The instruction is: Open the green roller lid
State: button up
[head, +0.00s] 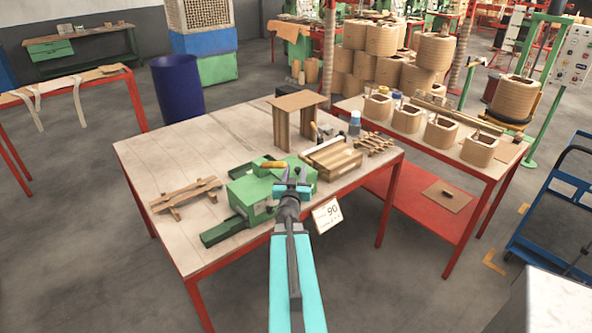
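A green boxy device (252,193) lies near the front edge of the wooden table, with a long dark green bar (222,232) at its lower left. Which part of it is the roller lid I cannot tell clearly at this size. An orange-brown handle-like piece (273,164) lies at its top edge. My gripper (292,169) is in front of and over the right part of the green device, hiding some of it. Its two fingertips look apart, with nothing seen between them. Whether it touches the device I cannot tell.
The table (190,135) also bears a slatted wooden piece (186,198) on the left, a wooden stand (296,118) and a wooden box (331,160). A sign marked 90 (327,214) hangs at the front edge. A second table (470,168) with coils stands right. The table's back left is clear.

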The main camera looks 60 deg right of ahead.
jog(key=p+v, duration=0.1)
jog(key=v, duration=0.3)
jog(key=shift+s+a+r+p, duration=0.1)
jog(key=shift+r+p, duration=0.05)
jog(key=shift+p, duration=0.25)
jog(key=p, duration=0.1)
jog(key=a+p, duration=0.1)
jog(key=p, duration=0.1)
jog(key=shift+s+a+p, duration=0.1)
jog(key=shift+s+p, duration=0.2)
jog(key=shift+p+v, duration=1.8)
jog(key=shift+p, duration=1.1)
